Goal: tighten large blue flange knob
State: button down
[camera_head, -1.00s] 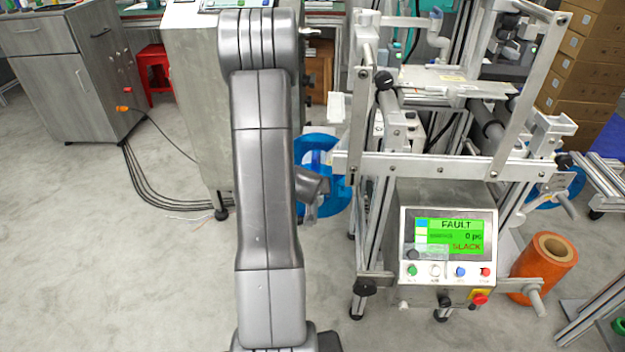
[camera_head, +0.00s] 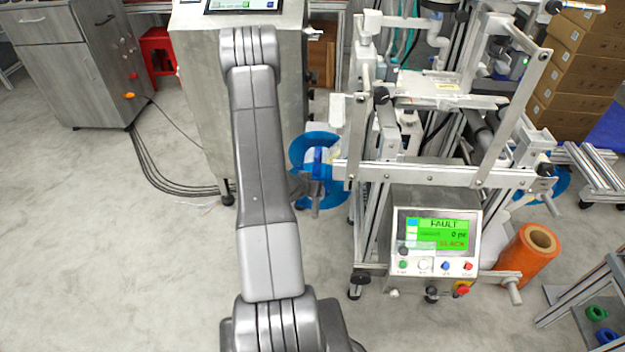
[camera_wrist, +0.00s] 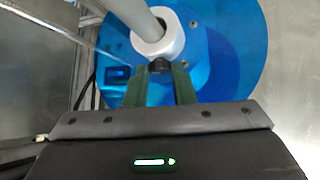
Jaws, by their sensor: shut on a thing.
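The large blue flange (camera_wrist: 232,45) fills the upper right of the wrist view, with a pale hub and shaft (camera_wrist: 155,38) at its middle. In the head view the flange (camera_head: 302,148) shows left of the machine, partly behind my arm. A small dark knob (camera_wrist: 160,66) sits just below the hub. My gripper (camera_wrist: 159,78) has its two green fingers on either side of this knob and is shut on it. The contact at the fingertips is small and partly hidden. In the head view my gripper (camera_head: 314,188) is small, in front of the flange.
The machine's panel (camera_head: 437,236) reads FAULT and SLACK on a green screen. An orange roll (camera_head: 520,262) stands on the floor to its right. A steel cabinet (camera_head: 205,105) stands behind my arm. Open floor lies at the left, with black cables (camera_head: 165,183) across it.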

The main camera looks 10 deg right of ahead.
jog(key=shift+w+m+h+p, duration=0.1)
jog(key=shift+m+h+p, duration=0.2)
jog(key=shift+m+p, duration=0.15)
jog(key=c, duration=1.2)
grip_release()
jog(key=shift+a, duration=0.1)
jog(key=p+v, duration=0.1)
jog(key=v, duration=1.2)
jog(key=shift+a+r+p, duration=0.2)
jog(key=shift+r+p, duration=0.15)
jog(key=b+x, duration=0.1)
jog(key=x, duration=1.2)
jog(key=shift+d+f+b, duration=0.25)
jog(key=shift+f+b, duration=0.1)
jog(key=shift+r, duration=0.1)
